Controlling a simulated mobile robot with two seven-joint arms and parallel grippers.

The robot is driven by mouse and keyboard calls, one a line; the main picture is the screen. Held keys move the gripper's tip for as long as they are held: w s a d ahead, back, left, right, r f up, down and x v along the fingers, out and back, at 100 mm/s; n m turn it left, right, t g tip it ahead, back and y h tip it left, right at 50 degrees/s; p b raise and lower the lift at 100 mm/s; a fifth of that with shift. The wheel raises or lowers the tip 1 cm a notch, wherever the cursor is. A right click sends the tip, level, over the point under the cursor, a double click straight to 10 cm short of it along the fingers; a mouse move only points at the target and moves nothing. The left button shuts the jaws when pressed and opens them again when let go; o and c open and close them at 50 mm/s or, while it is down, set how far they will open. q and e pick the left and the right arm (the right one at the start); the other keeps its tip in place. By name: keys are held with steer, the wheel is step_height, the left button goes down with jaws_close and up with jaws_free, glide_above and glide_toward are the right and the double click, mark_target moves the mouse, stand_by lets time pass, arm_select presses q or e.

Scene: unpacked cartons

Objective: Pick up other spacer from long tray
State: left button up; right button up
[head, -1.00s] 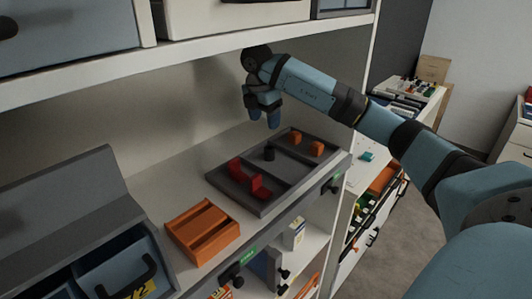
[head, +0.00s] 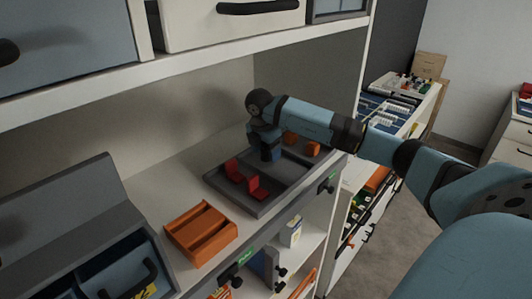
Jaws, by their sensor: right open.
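The grey tray (head: 262,208) with compartments lies on the shelf; I take it as the long tray. My right gripper (head: 271,157) points down into its middle part, with its fingers low over the tray. It is open. A small dark cylinder, likely the spacer, stood at this spot earlier and is now hidden by the gripper, so I cannot tell whether the fingers touch it. Two red angled pieces (head: 257,188) (head: 234,171) lie in the tray's front left part. Orange blocks (head: 313,149) (head: 290,139) lie in its right part. My left gripper is not in view.
An orange slotted holder (head: 201,233) stands on the shelf left of the tray. Blue-grey bins (head: 122,273) are at the lower left. The upper shelf edge (head: 190,66) runs above my right arm. Bare shelf lies between the holder and back wall.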

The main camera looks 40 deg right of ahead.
steer(key=c, duration=1)
